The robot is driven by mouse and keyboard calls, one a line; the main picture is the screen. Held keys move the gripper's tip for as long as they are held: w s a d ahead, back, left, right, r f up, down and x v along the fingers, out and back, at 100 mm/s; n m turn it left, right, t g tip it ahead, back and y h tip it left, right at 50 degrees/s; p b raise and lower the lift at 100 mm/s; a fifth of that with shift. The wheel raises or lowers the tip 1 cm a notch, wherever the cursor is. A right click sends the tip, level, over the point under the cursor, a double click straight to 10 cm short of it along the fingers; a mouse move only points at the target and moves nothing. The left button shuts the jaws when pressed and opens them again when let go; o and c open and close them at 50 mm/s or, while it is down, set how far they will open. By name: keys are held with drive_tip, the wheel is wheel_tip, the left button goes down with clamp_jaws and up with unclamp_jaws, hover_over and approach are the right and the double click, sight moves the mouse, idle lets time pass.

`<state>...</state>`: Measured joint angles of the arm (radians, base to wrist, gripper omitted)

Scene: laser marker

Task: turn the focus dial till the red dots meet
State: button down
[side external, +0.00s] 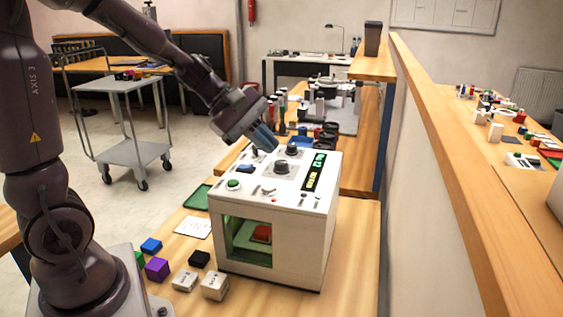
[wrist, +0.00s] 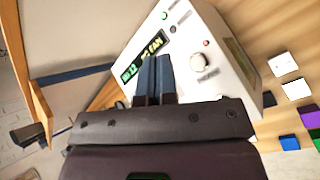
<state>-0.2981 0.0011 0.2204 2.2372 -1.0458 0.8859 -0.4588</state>
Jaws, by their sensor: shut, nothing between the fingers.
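The white laser marker (side external: 323,235) stands on the wooden bench, with a front window and a sloped top panel. Two dark dials, a rear one (side external: 292,150) and a front one (side external: 281,166), sit on the panel; I cannot read which is the focus dial. A lit display (side external: 314,172) is to their right and also shows in the wrist view (wrist: 132,72). A red piece (side external: 262,233) lies inside the window; I cannot make out red dots. My gripper (side external: 272,147) is shut and empty, tilted down close by the dials; contact is unclear. In the wrist view its blue fingers (wrist: 155,72) hide part of the panel.
A green button (side external: 233,184) and small switches are on the panel. Coloured blocks, including a purple one (side external: 157,268), and white boxes (side external: 214,286) lie at the front left of the bench. Bottles and tools crowd behind the marker. A wood-topped partition (side external: 470,185) runs along the right.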

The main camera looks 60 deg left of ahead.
sight(281, 162)
idle(0.3)
drive_tip(key=c, duration=1.4)
unclamp_jaws()
drive_tip(key=shift+w+d+f, duration=0.1)
drive_tip(key=shift+d, duration=0.25)
drive_tip(key=o, duration=0.7)
drive_tip(key=shift+w+d+f+m+g, duration=0.6)
drive_tip(key=shift+w+f+g, duration=0.1)
drive_tip(key=shift+w+f, duration=0.2)
drive_tip(key=w, duration=0.1)
drive_tip(key=w+a+m+g, duration=0.1)
drive_tip(key=w, duration=0.1)
drive_tip(key=w+a+g+y, duration=0.1)
drive_tip(key=shift+w+a+f+m, duration=0.15)
drive_tip(key=shift+a+m, duration=0.05)
drive_tip(key=shift+m, duration=0.1)
drive_tip(key=a+r+n+g+y, duration=0.2)
drive_tip(key=a+r+g+y, duration=0.2)
drive_tip(key=a+r+y, duration=0.15)
drive_tip(key=shift+h, duration=0.35)
drive_tip(key=f, duration=1.1)
drive_tip(key=shift+w+a+f, duration=0.3)
